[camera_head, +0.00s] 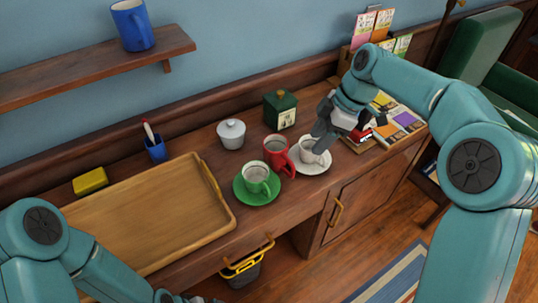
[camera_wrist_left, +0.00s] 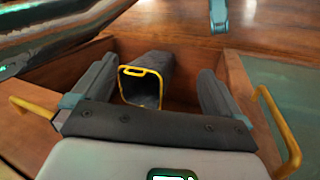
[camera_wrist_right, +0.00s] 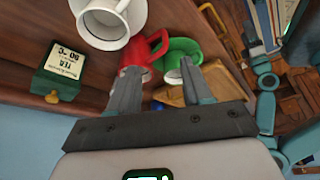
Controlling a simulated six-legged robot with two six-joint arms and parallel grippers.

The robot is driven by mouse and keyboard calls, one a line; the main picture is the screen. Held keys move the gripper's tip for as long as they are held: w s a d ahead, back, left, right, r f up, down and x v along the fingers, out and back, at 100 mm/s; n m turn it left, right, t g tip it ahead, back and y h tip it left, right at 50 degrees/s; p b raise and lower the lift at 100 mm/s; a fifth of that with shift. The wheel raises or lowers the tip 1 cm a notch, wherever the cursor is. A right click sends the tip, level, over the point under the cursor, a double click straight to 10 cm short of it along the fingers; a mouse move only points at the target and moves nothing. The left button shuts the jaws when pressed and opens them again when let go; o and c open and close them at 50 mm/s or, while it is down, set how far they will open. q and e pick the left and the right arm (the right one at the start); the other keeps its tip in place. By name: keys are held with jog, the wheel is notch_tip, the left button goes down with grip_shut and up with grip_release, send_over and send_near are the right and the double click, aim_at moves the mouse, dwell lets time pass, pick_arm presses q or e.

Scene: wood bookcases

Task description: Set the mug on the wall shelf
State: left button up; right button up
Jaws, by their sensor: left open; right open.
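A blue mug (camera_head: 132,25) stands upright on the wooden wall shelf (camera_head: 90,63). A red mug (camera_head: 277,154) stands on the cabinet top between a green cup on a green saucer and a white cup on a white saucer. My right gripper (camera_head: 320,138) is open and empty, over the white cup's side. In the right wrist view the red mug (camera_wrist_right: 140,52) shows beyond and between the spread fingers (camera_wrist_right: 157,85), with no clear contact. My left gripper (camera_wrist_left: 153,85) is open and empty, low at the cabinet front; its fingers are hardly visible in the head view.
A wooden tray (camera_head: 150,262) fills the cabinet's left part. A dark bin (camera_head: 243,270) stands below. The shelf is bare left of the blue mug.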

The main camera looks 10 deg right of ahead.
send_near(289, 183)
jog(key=shift+w+a+f, duration=0.25)
jog(key=shift+w+f, duration=0.05)
jog(key=shift+f, duration=0.25)
jog(key=shift+a+p+x, duration=0.2)
jog(key=shift+a+x, duration=0.05)
jog(key=shift+x, duration=1.1)
jog(key=shift+a+p+x, duration=0.2)
jog(key=shift+x, duration=1.15)
jog(key=shift+r, duration=0.15)
grip_shut()
